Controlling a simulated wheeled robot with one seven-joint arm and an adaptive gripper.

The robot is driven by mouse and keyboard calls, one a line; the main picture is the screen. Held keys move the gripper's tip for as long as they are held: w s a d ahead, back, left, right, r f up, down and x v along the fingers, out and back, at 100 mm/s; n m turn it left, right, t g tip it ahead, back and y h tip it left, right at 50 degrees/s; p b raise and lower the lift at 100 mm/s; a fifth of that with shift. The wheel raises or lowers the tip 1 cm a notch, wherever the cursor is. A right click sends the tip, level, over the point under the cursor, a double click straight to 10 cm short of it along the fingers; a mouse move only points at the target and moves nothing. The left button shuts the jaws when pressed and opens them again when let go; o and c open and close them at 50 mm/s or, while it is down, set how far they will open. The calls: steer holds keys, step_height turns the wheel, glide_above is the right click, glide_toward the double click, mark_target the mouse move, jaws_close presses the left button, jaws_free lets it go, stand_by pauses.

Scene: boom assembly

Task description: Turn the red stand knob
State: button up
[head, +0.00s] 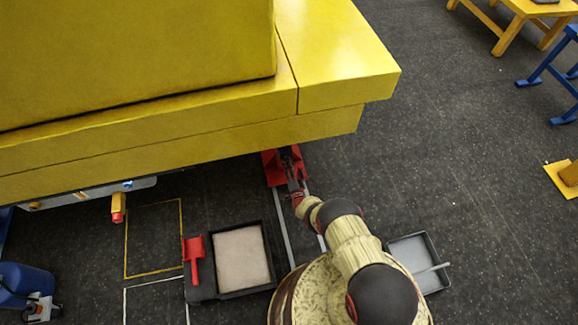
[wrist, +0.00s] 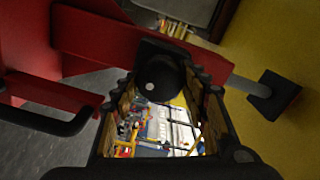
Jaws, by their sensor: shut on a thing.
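The red stand (head: 273,168) is on the floor under the edge of the yellow structure; its red arms (wrist: 110,40) fill the upper left of the wrist view. A round black knob (wrist: 152,80) with a pale dot at its middle sits in front of the red bar. My gripper (wrist: 160,95) has its fingers on both sides of this knob and is shut on it. In the head view my gripper (head: 297,192) reaches the near side of the stand. The knob is too small to make out there.
A yellow beam (head: 330,75) overhangs the stand closely. A grey rod with a black end (wrist: 272,97) sticks out right of the knob; a black handle (wrist: 50,122) is at left. A sand tray (head: 214,262), red scoop (head: 193,255) and grey tray (head: 433,250) lie nearby.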

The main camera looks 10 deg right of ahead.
steer(key=o, duration=1.2)
steer(key=shift+c, duration=0.2)
steer(key=shift+s, duration=0.1)
steer(key=s, duration=1.1)
steer(key=shift+s, duration=0.4)
